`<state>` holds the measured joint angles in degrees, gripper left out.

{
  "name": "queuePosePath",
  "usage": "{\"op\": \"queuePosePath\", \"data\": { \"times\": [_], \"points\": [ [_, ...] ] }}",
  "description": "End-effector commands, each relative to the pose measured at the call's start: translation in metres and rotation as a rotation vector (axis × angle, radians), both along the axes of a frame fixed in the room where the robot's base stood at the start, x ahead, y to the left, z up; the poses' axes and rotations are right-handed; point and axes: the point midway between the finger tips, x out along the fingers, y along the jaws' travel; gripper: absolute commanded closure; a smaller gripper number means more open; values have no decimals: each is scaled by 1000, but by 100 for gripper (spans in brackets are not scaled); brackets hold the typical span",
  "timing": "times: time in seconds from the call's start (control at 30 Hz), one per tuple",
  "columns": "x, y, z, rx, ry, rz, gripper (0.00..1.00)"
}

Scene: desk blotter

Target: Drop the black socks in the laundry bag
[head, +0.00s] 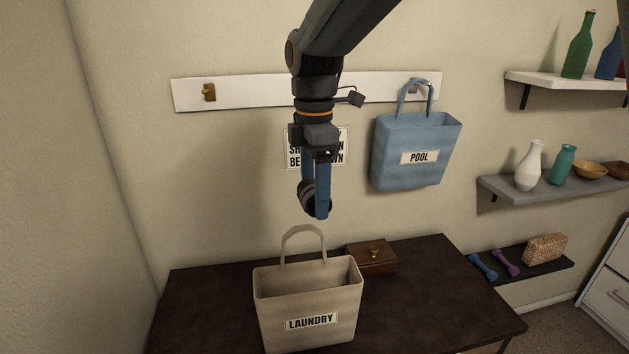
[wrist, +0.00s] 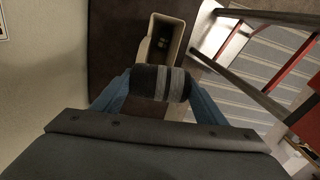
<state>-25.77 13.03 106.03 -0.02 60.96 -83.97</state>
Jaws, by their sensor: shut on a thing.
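My gripper (head: 317,207) points down above the laundry bag, shut on the black socks (head: 306,197). In the wrist view the socks (wrist: 158,84) are a rolled dark bundle with grey stripes, held between the blue fingers of my gripper (wrist: 159,86). The beige laundry bag (head: 309,297) stands upright on the dark table with its mouth open and one handle raised at the back. In the wrist view the bag (wrist: 153,40) shows beyond the socks, with something dark and yellowish inside that I cannot make out.
A blue bag labelled POOL (head: 416,155) hangs from the white hook rail (head: 240,93). A brown wooden box (head: 372,258) sits behind the laundry bag on the dark table (head: 208,300). Shelves with bottles and a white vase (head: 529,166) are at the right. The table's left part is clear.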

Motion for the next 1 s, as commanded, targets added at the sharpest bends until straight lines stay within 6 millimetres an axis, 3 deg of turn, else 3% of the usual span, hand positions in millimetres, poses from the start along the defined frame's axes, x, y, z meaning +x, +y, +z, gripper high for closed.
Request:
{"op": "queuePosePath", "data": {
  "times": [0.3,0.73,0.77,0.8,0.9,1.0],
  "points": [
    [0,0,-34,-1,1,0,56],
    [0,0,-41,-1,-1,-1,56],
    [0,0,-41,-1,-1,-1,32],
    [0,0,-41,-1,-1,-1,26],
    [0,0,-41,-1,-1,-1,12],
    [0,0,-41,-1,-1,-1,12]
  ]
}}
